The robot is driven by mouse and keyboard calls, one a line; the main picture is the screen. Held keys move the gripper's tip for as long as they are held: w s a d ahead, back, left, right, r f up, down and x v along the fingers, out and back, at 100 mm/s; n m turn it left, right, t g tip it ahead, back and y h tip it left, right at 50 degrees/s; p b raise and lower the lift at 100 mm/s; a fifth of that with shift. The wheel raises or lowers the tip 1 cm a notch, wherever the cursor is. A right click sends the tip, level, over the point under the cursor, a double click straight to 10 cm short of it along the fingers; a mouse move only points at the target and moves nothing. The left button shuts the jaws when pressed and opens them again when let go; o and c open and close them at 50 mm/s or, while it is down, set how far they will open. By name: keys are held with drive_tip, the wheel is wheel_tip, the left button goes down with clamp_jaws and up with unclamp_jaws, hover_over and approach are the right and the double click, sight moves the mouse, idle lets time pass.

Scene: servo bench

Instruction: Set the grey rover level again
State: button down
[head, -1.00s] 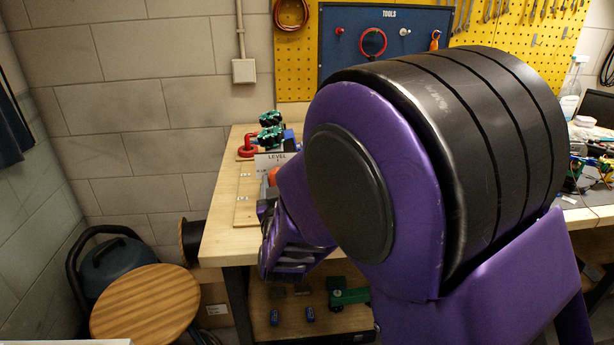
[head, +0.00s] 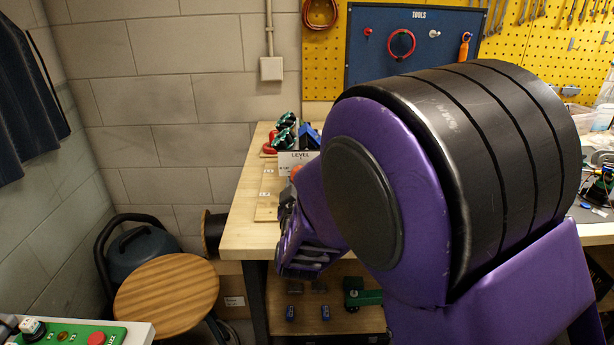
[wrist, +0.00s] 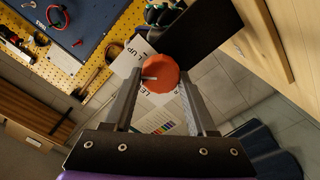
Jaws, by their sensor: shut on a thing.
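In the wrist view an orange-red knob (wrist: 160,73) sits between the two fingers of my gripper (wrist: 160,76), which is shut on it. In the head view a bit of the knob (head: 295,172) shows beside my arm, in front of the LEVEL card (head: 298,156). Dark wheels with teal green parts (head: 285,130) stand behind the card at the bench's far left end. They also show at the top of the wrist view (wrist: 162,14), next to a dark flat panel (wrist: 205,35). The grey body of the rover cannot be made out. My arm hides much of this area.
The wooden bench (head: 246,222) has bare top near its left front edge. A red ring (head: 269,147) and a blue object (head: 309,136) are near the wheels. A round stool (head: 166,289) stands left of the bench. A green control panel (head: 70,334) is at bottom left.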

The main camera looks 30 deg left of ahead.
drive_tip(key=shift+a+n+p, duration=0.15)
drive_tip(key=shift+n+p, duration=1.35)
drive_tip(key=shift+n, duration=3.4)
drive_tip(key=shift+c, duration=1.1)
unclamp_jaws()
drive_tip(key=shift+f, duration=0.1)
drive_tip(key=v, duration=1.7)
drive_tip(key=shift+s, duration=0.2)
